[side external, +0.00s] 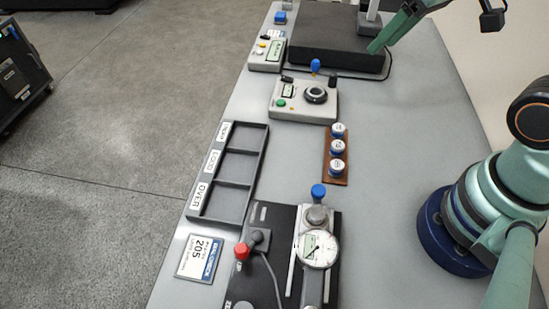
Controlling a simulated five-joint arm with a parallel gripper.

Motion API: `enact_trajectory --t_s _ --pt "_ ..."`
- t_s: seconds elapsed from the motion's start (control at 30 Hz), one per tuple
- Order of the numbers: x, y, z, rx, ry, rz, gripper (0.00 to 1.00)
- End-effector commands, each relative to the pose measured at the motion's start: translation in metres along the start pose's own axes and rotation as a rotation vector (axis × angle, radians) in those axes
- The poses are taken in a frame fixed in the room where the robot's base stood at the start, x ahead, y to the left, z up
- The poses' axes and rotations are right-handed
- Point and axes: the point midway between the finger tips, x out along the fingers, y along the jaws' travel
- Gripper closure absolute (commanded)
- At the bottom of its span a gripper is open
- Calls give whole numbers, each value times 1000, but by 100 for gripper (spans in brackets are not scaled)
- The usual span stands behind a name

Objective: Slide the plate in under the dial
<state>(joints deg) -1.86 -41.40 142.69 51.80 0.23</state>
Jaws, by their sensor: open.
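The round white dial (318,249) sits on a grey metal stand at the front, with a blue knob (318,191) above it. The stand is on a black base (268,213) with pale metal strips beside it. I cannot pick out a separate loose plate with certainty; any gap under the dial is hidden from this high angle. My gripper (388,36) is at the top right, by the right edge of a dark block (315,42), far from the dial. Its jaws are open, and no held object shows. Part of my arm is cut off by the frame.
A black three-compartment tray (247,187) and a sign (200,257) are left of the stand. A brown rack (335,169) with blue-and-white pieces and a control box (302,101) stand behind it. The table right of the rack is clear.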

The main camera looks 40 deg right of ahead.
Motion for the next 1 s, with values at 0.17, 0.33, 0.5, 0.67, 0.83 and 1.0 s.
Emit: enact_trajectory --t_s 0.17,0.33,0.5,0.67,0.83,1.0 --pt "20 -56 12 -161 -138 -74 53" --pt "37 -120 41 -363 -298 -126 53" --pt "46 -163 73 -518 -409 -140 53" --pt "49 -179 88 -583 -454 -139 53" --pt "59 -180 95 -591 -462 -137 53" --pt "83 -179 108 -590 -465 -136 53"
